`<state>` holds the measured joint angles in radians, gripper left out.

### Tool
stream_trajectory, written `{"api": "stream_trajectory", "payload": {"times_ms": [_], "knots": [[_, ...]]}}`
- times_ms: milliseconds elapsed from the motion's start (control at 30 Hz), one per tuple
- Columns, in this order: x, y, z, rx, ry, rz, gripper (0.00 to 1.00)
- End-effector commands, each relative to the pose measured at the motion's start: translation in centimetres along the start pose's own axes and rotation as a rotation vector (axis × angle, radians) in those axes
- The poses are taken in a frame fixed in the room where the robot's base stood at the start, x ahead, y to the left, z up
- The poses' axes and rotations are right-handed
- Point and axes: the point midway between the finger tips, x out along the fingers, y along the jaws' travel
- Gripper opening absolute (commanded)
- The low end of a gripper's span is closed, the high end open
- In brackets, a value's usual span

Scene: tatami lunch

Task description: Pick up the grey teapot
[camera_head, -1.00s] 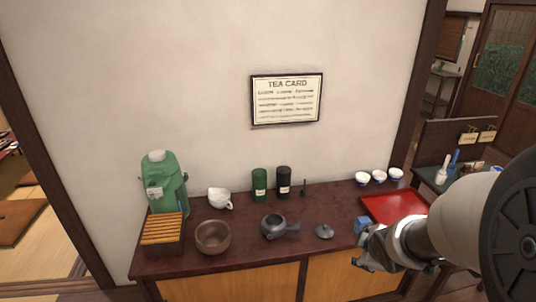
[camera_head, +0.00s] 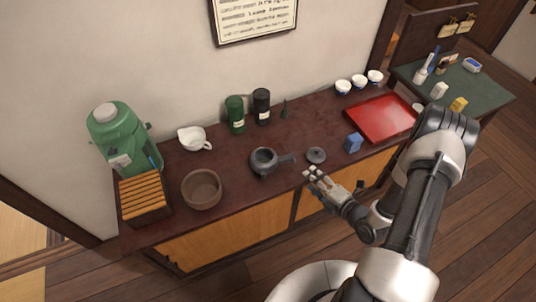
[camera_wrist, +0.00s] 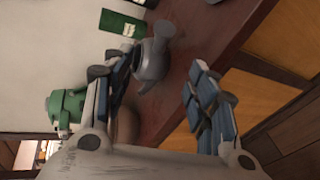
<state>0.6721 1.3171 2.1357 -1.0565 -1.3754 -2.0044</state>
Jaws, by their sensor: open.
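The grey teapot (camera_head: 264,161) stands upright on the dark red counter, its side handle pointing right. Its lid (camera_head: 316,155) lies apart on the counter to the right. My gripper (camera_head: 312,176) is open and empty at the counter's front edge, right of the teapot and just in front of the lid. In the wrist view the teapot (camera_wrist: 152,58) shows beyond the open fingers (camera_wrist: 158,92), nearer the left finger, which hides part of it. The gripper is apart from the teapot.
A brown bowl (camera_head: 202,188) and a slatted wooden box (camera_head: 143,196) stand left of the teapot. A white pitcher (camera_head: 194,139), green canister (camera_head: 236,114) and black canister (camera_head: 261,106) stand behind. A blue block (camera_head: 353,143) and red tray (camera_head: 382,119) lie right.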

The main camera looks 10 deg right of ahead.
Motion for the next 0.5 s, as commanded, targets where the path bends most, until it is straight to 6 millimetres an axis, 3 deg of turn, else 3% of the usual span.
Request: {"api": "stream_trajectory", "payload": {"times_ms": [500], "knots": [[10.3,-0.1,-0.2,-0.003,0.003,0.002,0.53]]}}
